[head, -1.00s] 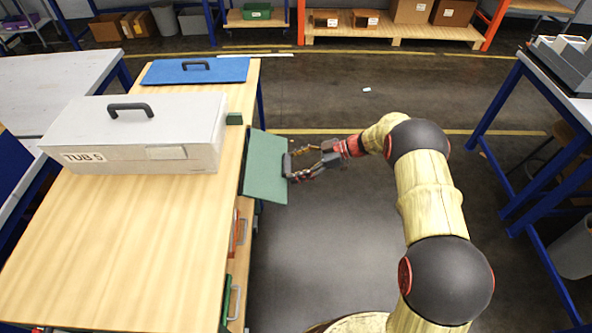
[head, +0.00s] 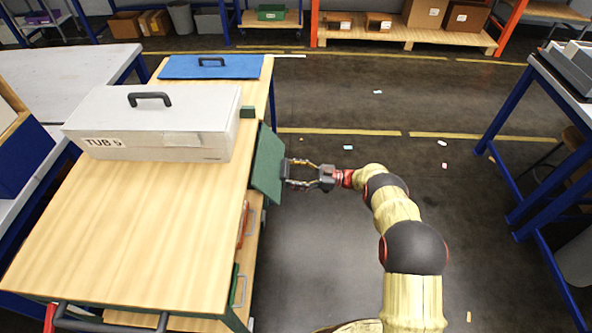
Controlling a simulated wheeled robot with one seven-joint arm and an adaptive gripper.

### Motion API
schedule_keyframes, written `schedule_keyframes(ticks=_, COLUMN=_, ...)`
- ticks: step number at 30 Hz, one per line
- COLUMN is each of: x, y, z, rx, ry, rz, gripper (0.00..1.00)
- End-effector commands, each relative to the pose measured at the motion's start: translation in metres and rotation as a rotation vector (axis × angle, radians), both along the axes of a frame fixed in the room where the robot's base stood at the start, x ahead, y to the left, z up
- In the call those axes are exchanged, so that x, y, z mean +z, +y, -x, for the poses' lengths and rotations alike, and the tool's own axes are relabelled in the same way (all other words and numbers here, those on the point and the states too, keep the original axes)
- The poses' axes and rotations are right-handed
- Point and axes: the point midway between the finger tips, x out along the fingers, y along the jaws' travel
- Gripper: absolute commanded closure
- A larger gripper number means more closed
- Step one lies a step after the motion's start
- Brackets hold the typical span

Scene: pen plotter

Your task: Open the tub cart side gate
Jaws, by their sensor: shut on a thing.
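The green gate panel (head: 267,163) is at the right side of the wooden-topped cart (head: 150,235). It slopes outward and down from the edge of the top. My gripper (head: 287,172) is on the right of the panel, its fingers shut on the dark handle at the panel's outer edge. The fingers partly hide the handle. A grey tub (head: 150,125) with a black handle and a "TUB" label stands on the cart top.
A blue lidded item (head: 190,68) lies at the cart's far end. Drawers with handles (head: 242,290) show on the cart's right side below the gate. A blue-legged workbench (head: 525,150) stands at the right. The floor between is open, with small scraps.

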Motion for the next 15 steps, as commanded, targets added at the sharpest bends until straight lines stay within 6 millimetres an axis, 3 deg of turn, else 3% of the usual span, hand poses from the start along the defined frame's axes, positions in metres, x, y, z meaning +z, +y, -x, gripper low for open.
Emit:
schedule_keyframes(ticks=1, x=-0.011, y=0.002, z=0.002, rx=-0.003, ry=0.009, rz=-0.022, gripper=0.70)
schedule_keyframes(ticks=4, x=-0.016, y=0.009, z=0.002, rx=-0.002, ry=0.005, rz=-0.068, gripper=0.70)
schedule_keyframes(ticks=15, x=-0.026, y=0.024, z=0.001, rx=-0.003, ry=-0.003, rz=-0.175, gripper=0.70)
